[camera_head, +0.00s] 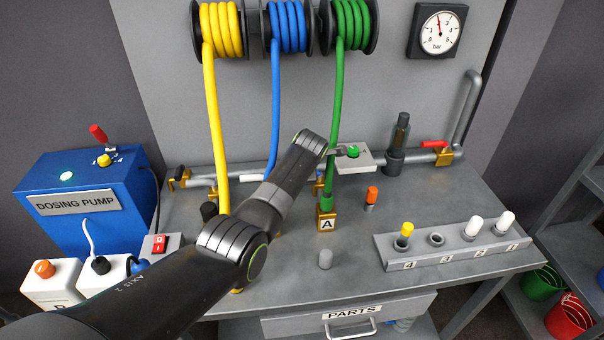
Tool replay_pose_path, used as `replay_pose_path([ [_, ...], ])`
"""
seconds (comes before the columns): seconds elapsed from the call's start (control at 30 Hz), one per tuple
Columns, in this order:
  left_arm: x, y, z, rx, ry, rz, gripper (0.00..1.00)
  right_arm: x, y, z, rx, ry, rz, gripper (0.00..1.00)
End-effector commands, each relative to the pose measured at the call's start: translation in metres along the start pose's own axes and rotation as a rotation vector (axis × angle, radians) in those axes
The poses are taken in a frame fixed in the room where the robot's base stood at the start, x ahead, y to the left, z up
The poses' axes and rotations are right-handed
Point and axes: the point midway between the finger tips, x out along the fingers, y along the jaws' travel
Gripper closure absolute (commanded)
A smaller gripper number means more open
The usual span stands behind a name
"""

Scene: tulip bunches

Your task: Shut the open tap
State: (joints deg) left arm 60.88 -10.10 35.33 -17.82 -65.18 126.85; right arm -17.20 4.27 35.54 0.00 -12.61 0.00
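A brass tap (444,157) with a red lever (433,144) sits on the grey pipe at the back right. Its lever lies roughly along the pipe. Another brass tap (179,180) with a dark handle sits on the pipe at the left; its lever direction is hard to tell. My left arm crosses from the lower left to the middle. My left gripper (336,152) is near the green-button box, left of the red-lever tap and apart from it. Its fingers are too small and hidden to judge. My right gripper is not in view.
A grey box with a green button (353,151) and a dark bottle (400,132) stand between my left gripper and the red-lever tap. Yellow, blue and green hoses hang from reels. A blue dosing pump (80,200) stands left. A numbered rack (450,246) is front right.

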Motion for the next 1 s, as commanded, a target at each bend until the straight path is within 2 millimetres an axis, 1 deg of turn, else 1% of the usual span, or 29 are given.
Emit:
replay_pose_path([
  [0.4, -0.0004, -0.0004, 0.0004, -0.007, 0.003, -0.002, 1.0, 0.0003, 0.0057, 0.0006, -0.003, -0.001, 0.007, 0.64],
  [0.43, -0.0003, -0.0005, 0.0004, -0.007, 0.003, -0.002, 0.76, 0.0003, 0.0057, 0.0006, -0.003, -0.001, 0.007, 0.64],
  [0.57, -0.0002, -0.0005, 0.0004, -0.006, 0.003, -0.002, 0.59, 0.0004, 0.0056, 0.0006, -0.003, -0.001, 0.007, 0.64],
  [0.87, -0.0005, -0.0004, 0.0002, -0.006, 0.003, -0.002, 0.59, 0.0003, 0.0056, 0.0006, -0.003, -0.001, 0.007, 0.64],
  [1.0, -0.005, -0.0002, 0.0007, -0.006, 0.002, -0.002, 0.59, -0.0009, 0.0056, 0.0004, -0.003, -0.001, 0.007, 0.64],
])
